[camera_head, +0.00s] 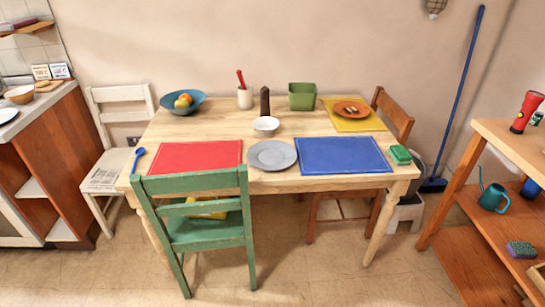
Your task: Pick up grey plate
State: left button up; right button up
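The grey plate (272,155) lies flat on the wooden table (215,120), near its front edge. It sits between the red mat (196,157) and the blue mat (342,155). Nothing lies on the plate. A small white bowl (265,125) stands just behind it. Neither of my grippers shows in the head view.
A green chair (200,225) stands at the table's front left. A dark pepper mill (265,101), a green square container (302,96) and a fruit bowl (183,102) stand farther back. A green sponge (399,154) lies at the right corner. A wooden shelf (463,190) is at right.

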aim_at(267, 154)
jog(key=i+l+u, duration=0.2)
jog(key=u, duration=0.25)
jog(key=i+l+u, duration=0.1)
jog(key=l+u, duration=0.35)
